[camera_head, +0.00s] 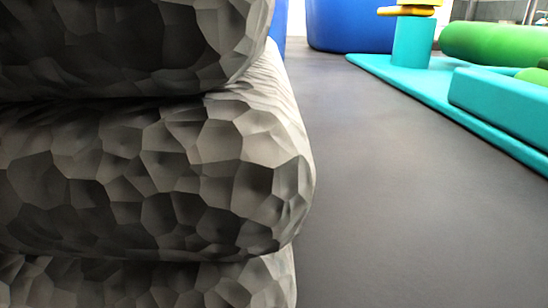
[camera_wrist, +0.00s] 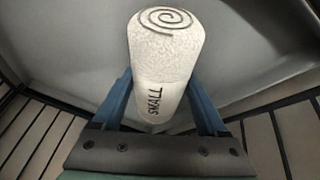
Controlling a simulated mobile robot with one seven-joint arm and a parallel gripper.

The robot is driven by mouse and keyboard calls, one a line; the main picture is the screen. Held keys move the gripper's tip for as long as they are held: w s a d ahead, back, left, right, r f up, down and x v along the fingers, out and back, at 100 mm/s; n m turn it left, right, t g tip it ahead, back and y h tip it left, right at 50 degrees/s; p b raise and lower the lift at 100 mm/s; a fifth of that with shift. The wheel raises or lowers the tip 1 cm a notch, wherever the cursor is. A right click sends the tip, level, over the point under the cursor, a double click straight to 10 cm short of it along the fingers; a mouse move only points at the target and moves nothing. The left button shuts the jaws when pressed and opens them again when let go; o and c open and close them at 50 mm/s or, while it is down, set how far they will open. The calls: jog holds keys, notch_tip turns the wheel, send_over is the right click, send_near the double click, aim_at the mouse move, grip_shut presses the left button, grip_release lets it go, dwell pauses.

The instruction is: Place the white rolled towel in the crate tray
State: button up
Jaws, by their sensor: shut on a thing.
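The white rolled towel (camera_wrist: 166,62) is in the wrist view, with a dark spiral on its end and the word SMALL on its side. My gripper (camera_wrist: 160,88) is shut on it, with one blue finger on each side. The head view shows neither the towel nor my gripper. A broad grey surface (camera_wrist: 60,55) lies behind the towel in the wrist view. I cannot tell whether it is the crate tray, or how far the towel is from it.
A stack of thick grey faceted slabs (camera_head: 150,170) fills the left of the head view. Behind are a blue rounded object (camera_head: 350,25), a teal base with a post (camera_head: 412,42), a yellow piece (camera_head: 405,11) and a green roll (camera_head: 495,44). Dark surface (camera_head: 385,200) between is clear. Slats (camera_wrist: 35,135) flank my gripper.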

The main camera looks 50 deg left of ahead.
jog(key=shift+f+b, duration=0.35)
jog(key=shift+f, duration=0.35)
jog(key=o, duration=1.5)
jog(key=shift+r, duration=0.15)
